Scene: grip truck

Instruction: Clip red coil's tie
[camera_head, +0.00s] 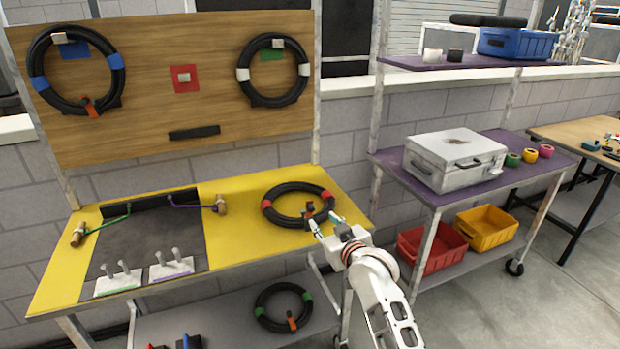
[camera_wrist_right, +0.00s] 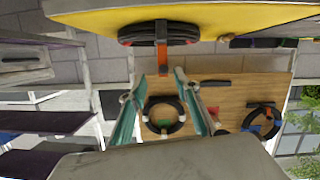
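The red coil (camera_head: 275,217) is a black cable ring with red bands, lying flat on the yellow tabletop. Its orange and black tie (camera_head: 308,210) stands at its front right edge. My right gripper (camera_head: 325,220) is just in front of the tie. In the right wrist view the picture is upside down. There the coil (camera_wrist_right: 145,33) shows edge-on and the orange tie (camera_wrist_right: 161,45) lines up with the gap between the fingers. The right gripper (camera_wrist_right: 158,75) is open and empty; contact with the tie cannot be told. My left gripper is out of view.
Blue-banded (camera_head: 36,62) and white-banded (camera_head: 246,58) coils hang on the wooden board (camera_head: 150,100). A green-banded coil (camera_head: 264,300) lies on the shelf below. A dark mat (camera_head: 150,245) with tools is on the table's left. A shelf with a silver case (camera_head: 440,165) stands right.

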